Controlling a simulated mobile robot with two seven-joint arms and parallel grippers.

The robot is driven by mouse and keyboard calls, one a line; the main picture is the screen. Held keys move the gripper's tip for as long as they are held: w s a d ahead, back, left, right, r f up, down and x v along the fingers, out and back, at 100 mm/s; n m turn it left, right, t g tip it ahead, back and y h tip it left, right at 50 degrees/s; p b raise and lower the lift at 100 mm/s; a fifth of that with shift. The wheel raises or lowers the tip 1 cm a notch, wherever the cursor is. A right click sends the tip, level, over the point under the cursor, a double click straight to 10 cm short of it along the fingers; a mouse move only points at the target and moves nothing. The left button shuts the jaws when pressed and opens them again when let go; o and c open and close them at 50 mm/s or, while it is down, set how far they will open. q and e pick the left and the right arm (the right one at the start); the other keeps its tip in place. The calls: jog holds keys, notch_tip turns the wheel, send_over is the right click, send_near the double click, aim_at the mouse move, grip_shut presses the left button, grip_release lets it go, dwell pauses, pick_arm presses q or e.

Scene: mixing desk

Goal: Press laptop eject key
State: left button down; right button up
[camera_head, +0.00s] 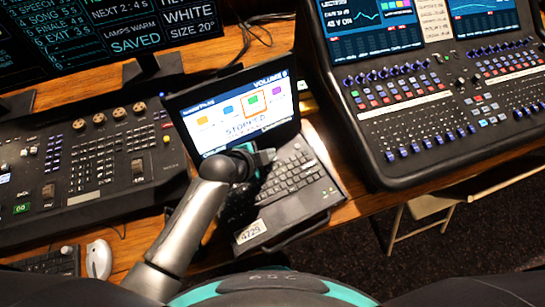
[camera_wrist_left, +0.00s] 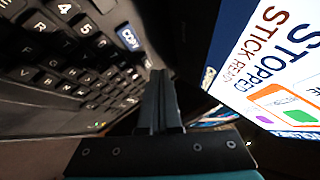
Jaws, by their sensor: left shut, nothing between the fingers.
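The laptop (camera_head: 292,209) stands open on the wooden desk, its lit screen (camera_head: 214,134) showing colored icons and the word "STOPPED". My left gripper (camera_head: 267,157) is over the upper left of its keyboard (camera_head: 296,168), close to the screen. In the left wrist view the gripper's fingers (camera_wrist_left: 160,100) are shut together with nothing between them. The black keys (camera_wrist_left: 70,72) are to their left and the screen (camera_wrist_left: 275,65) to their right. A blue key marked "COPY" (camera_wrist_left: 129,38) is near the fingertips. I cannot make out an eject key or tell whether the fingertips touch anything. My right gripper is not in view.
A large mixing console (camera_head: 440,110) stands close to the right of the laptop. Another control desk (camera_head: 90,170) is at the left, below dark monitors (camera_head: 70,35). A white mouse (camera_head: 99,259) lies at the lower left. A folding chair (camera_head: 425,210) stands beyond the desk edge.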

pick_arm(q)
jog(key=shift+f, duration=0.1)
jog(key=shift+f, duration=0.35)
jog(key=shift+f+b, duration=0.3)
dwell(0.7)
dwell(0.3)
jog(key=shift+r+p, duration=0.75)
jog(key=shift+p, duration=0.1)
notch_tip(320, 180, up, 5)
jog(key=p, duration=0.5)
jog(key=shift+r, duration=0.1)
